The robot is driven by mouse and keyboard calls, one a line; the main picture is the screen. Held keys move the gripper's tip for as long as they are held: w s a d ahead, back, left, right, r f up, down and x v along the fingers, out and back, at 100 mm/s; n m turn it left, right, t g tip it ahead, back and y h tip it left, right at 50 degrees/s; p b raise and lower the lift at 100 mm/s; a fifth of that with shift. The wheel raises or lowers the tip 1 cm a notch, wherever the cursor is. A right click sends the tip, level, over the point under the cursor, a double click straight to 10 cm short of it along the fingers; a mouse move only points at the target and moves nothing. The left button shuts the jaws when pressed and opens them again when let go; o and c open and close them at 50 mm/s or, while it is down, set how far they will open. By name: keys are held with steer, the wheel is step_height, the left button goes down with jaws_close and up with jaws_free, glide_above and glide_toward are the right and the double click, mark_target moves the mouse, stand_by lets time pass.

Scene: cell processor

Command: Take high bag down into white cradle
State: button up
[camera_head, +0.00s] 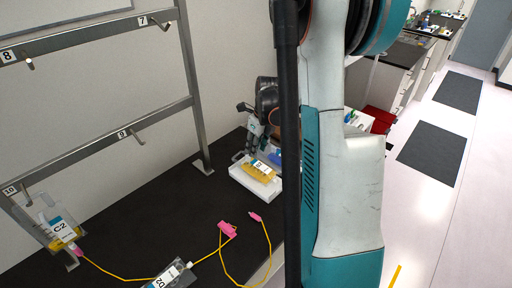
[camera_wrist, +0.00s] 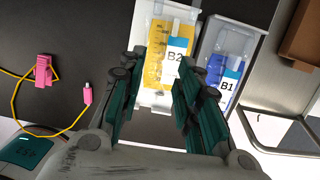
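The white cradle (camera_head: 247,186) stands on the dark bench, below my gripper. A yellow bag labelled B2 (camera_wrist: 168,57) lies in it; the bag also shows in the head view (camera_head: 258,170). In the wrist view my gripper (camera_wrist: 170,62) has its fingers apart, one on each side of the B2 label. I see a gap between the fingers and no clear grip on the bag. A blue bag labelled B1 (camera_wrist: 215,70) lies in a white holder to the right. The upper hooks 7 and 8 of the metal rack (camera_head: 190,80) hold no bag.
A bag labelled C2 (camera_head: 60,230) hangs at hook 10. A bag labelled D2 (camera_head: 172,274) lies at the bench front. A yellow tube with a pink clamp (camera_head: 228,230) runs across the bench.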

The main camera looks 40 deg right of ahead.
steer(key=v, duration=1.1)
steer(key=shift+r, duration=0.15)
